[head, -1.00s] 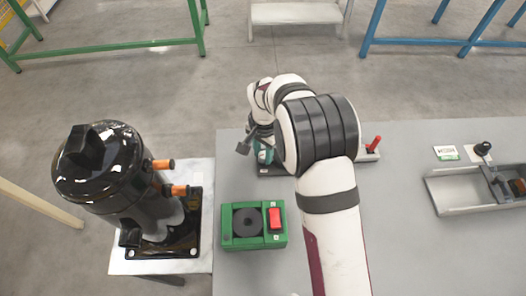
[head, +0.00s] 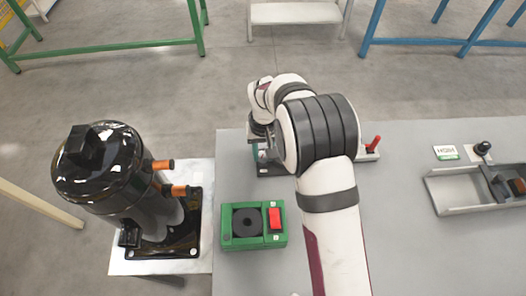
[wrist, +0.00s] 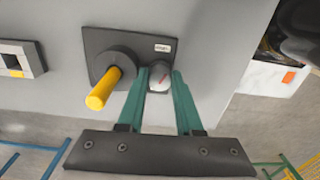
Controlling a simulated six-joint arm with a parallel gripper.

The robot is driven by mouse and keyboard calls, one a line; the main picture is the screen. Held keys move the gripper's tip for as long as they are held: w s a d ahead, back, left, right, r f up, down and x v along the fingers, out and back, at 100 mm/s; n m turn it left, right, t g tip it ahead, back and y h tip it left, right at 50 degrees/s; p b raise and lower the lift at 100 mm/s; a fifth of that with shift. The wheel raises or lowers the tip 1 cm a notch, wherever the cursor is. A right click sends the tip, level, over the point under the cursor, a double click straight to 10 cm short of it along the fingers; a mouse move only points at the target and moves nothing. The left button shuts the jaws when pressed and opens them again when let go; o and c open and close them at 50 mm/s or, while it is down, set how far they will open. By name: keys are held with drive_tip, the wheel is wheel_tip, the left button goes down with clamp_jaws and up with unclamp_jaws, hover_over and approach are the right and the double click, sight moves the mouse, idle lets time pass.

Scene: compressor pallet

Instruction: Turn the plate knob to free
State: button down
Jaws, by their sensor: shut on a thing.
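In the wrist view a dark square plate (wrist: 104,42) lies on the grey table. It carries a pale round knob (wrist: 160,80) with a red mark, near a small white label (wrist: 163,48). A yellow handle (wrist: 103,90) on a round dark base stands beside the knob. My gripper (wrist: 160,73) has its two green fingers on either side of the knob, shut on it. In the head view my gripper (head: 262,150) points down over the plate (head: 270,170). My arm hides much of that area, and the knob cannot be made out there.
A green box (head: 227,238) with a red switch stands nearer on the table. A black compressor (head: 105,180) stands on a pallet at the left. A red lever (head: 374,143) stands right of my wrist. A grey tray (head: 450,208) lies at the far right.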

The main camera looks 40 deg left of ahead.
drive_tip(key=shift+a+n, duration=0.1)
drive_tip(key=shift+n, duration=0.9)
drive_tip(key=c, duration=0.6)
unclamp_jaws()
